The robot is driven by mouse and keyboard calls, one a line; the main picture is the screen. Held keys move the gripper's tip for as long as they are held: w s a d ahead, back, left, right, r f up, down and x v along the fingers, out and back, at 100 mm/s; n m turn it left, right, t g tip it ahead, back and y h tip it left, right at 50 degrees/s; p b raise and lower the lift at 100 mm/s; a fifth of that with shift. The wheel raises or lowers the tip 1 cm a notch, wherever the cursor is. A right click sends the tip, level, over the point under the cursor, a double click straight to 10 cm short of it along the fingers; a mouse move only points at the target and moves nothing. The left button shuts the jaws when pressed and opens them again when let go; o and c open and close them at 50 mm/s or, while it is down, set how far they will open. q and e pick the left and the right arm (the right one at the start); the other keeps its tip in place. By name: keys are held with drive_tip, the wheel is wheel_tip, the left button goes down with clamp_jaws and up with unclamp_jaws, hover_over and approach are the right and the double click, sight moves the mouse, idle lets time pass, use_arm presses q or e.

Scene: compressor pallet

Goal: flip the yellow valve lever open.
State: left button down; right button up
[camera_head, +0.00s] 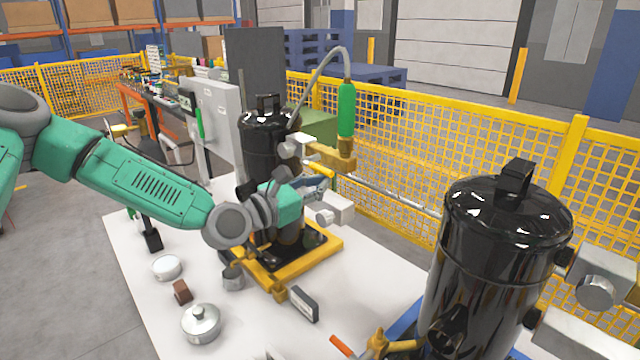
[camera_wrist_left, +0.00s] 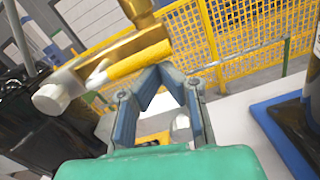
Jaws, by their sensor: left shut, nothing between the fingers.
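The yellow valve lever (camera_wrist_left: 138,60) shows in the left wrist view as a yellow bar running off a brass valve body (camera_wrist_left: 122,48), with a pale metal end at its left. In the head view the brass valve (camera_head: 332,156) sits on the rear black compressor tank (camera_head: 266,140), below a green hose fitting; the lever is mostly hidden near my gripper. My left gripper (camera_head: 322,186) is beside the valve, just below it. In the left wrist view its blue-grey fingers (camera_wrist_left: 160,72) come together at the tips, close under the lever, with nothing between them. Contact is unclear. My right gripper is out of view.
A second black tank (camera_head: 505,255) stands at the front right, with an orange-handled valve (camera_head: 343,346) at its foot. Small metal parts, such as a lidded pot (camera_head: 201,323), lie on the white table (camera_head: 140,290). A yellow mesh fence (camera_head: 450,130) runs behind.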

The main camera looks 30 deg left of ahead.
use_arm(q)
drive_tip(key=v, duration=1.2)
drive_tip(key=shift+a+f, duration=0.25)
drive_tip(key=shift+d, duration=0.1)
